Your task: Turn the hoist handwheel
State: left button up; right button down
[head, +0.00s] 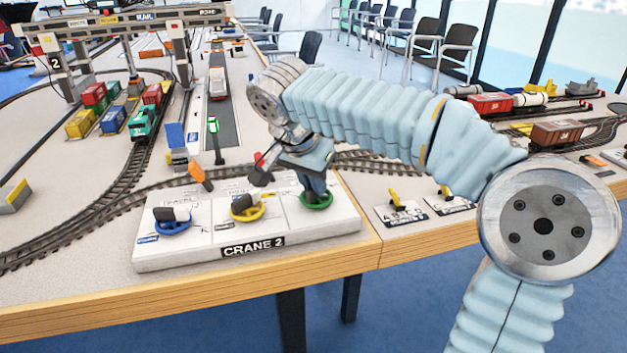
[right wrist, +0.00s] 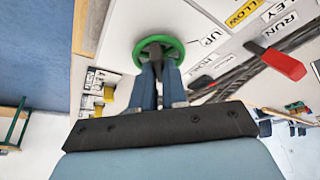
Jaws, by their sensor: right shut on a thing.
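The green handwheel (head: 316,203) sits at the right end of the white CRANE 2 panel (head: 165,259). In the right wrist view, the green handwheel (right wrist: 148,43) has a label reading UP beside it. My right gripper (head: 314,192) comes down from above onto this wheel. In the right wrist view, my right gripper's (right wrist: 158,68) fingers are close together at the wheel, shut on it. The fingers and their shadowed gap hide the wheel's middle and knob. My left gripper is not in view.
A yellow handwheel (head: 247,214) and a blue handwheel (head: 173,227) stand to the left on the same panel. A red-tipped lever (right wrist: 284,63) and an orange lever (head: 200,176) rise behind the panel. Tracks, a gantry crane (head: 130,22) and a teal locomotive (head: 144,123) lie beyond.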

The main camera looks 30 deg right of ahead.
jog(key=c, duration=1.2)
grip_release()
jog(key=shift+o, duration=0.2)
jog(key=p+v, duration=0.1)
jog(key=v, duration=1.2)
jog(key=shift+r, duration=0.4)
jog(key=shift+a, duration=0.1)
